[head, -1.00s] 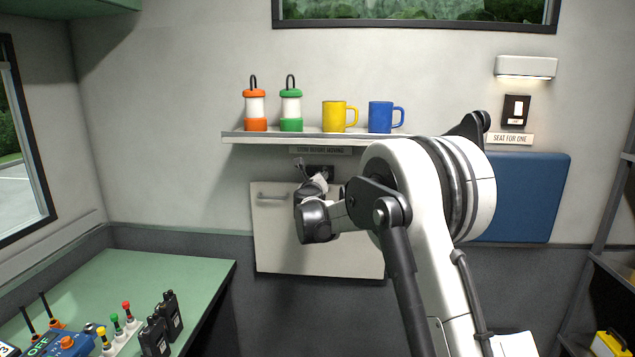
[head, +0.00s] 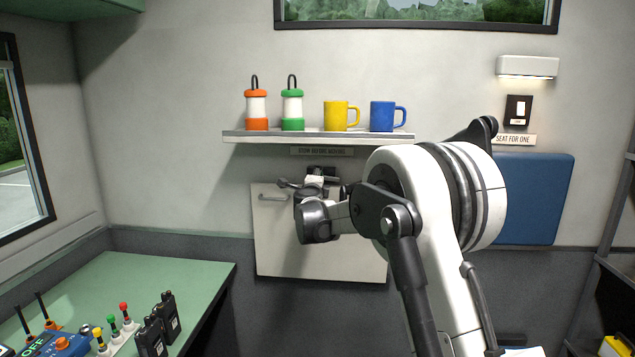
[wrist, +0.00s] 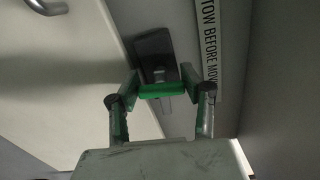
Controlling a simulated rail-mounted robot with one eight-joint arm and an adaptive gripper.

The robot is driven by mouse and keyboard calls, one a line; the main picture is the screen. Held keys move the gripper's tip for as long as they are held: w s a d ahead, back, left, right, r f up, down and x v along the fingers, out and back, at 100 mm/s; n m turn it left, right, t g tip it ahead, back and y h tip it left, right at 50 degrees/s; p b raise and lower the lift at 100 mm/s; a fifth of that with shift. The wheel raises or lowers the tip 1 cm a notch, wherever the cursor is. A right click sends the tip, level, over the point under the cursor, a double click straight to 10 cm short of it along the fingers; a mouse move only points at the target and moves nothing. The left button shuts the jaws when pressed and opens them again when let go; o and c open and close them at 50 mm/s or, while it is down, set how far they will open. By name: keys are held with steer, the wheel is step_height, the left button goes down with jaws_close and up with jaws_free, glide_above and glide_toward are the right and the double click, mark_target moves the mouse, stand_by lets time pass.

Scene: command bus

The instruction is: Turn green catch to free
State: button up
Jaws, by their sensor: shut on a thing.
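The green catch (wrist: 162,91) shows in the wrist view as a short green bar in front of a dark mounting plate (wrist: 153,50), by the edge of a pale folded panel. My gripper (wrist: 160,86) has one finger at each end of the bar and is shut on it. In the head view, the panel (head: 275,235) hangs upright on the wall below the shelf. My wrist is at its top edge, in front of the dark plate (head: 327,171). The catch itself is hidden there by my wrist.
A shelf (head: 230,137) with two lanterns and two mugs (head: 335,116) runs just above my wrist. A label strip (head: 322,151) is under it. The panel has a metal handle (head: 272,197) at upper left. A green desk (head: 150,275) with radios is at lower left.

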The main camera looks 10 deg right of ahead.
steer(key=shift+n, duration=0.6)
steer(key=o, duration=1.2)
steer(key=shift+s, duration=0.15)
steer(key=v, duration=1.1)
steer(key=shift+s+a, duration=0.15)
steer(key=shift+s, duration=0.25)
